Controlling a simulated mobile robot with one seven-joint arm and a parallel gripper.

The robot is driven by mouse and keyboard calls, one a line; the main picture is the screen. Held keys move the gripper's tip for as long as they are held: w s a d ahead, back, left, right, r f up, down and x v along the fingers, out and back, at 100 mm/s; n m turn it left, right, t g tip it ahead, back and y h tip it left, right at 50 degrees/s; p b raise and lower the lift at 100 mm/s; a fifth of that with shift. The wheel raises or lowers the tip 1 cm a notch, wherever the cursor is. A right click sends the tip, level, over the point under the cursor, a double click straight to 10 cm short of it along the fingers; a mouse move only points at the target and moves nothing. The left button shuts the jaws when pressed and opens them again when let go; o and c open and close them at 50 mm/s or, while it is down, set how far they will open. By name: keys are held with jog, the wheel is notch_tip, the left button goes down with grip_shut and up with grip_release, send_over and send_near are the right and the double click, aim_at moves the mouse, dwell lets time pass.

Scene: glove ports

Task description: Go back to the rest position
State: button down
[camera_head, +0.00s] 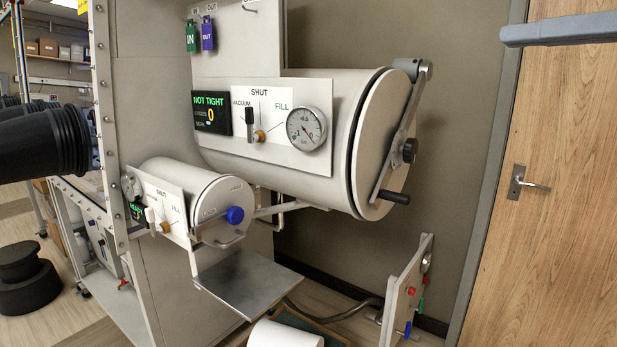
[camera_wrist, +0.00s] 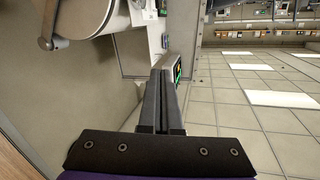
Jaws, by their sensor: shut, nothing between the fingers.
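My gripper (camera_wrist: 164,76) shows in the wrist view with its two dark fingers side by side and closed, nothing between them. It points into open space near the large airlock cylinder (camera_wrist: 82,14), whose end and lever show at the upper left. I cannot make out the gripper in the head view. There, the large cylinder (camera_head: 290,172) has its round door (camera_head: 385,140) closed, with a lever bar (camera_head: 402,130) across it. The small cylinder (camera_head: 190,178) below has its door (camera_head: 222,205) closed.
A "NOT TIGHT" display (camera_head: 212,113) and a round gauge (camera_head: 306,128) sit on the large panel. Green (camera_head: 191,36) and purple (camera_head: 208,33) tags hang above. A metal shelf (camera_head: 245,282) juts out below. A wooden door (camera_head: 545,170) stands right; a small post panel (camera_head: 408,290) stands low.

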jog(key=s+a+f+g+h, duration=0.1)
jog(key=a+f+g+h, duration=0.15)
jog(key=a+f, duration=0.35)
notch_tip(320, 180, down, 27)
jog(key=s+a+m+g+h+p, duration=0.1)
jog(key=s+m+g+h+p, duration=0.1)
jog(key=m+g+h, duration=0.3)
jog(key=h, duration=0.3)
jog(key=shift+s+a+g+p, duration=0.15)
jog(key=shift+a+g+p, duration=0.05)
jog(key=shift+g+p, duration=0.2)
jog(key=c, duration=1.5)
grip_release()
jog(key=shift+r, duration=0.15)
jog(key=shift+c, duration=0.2)
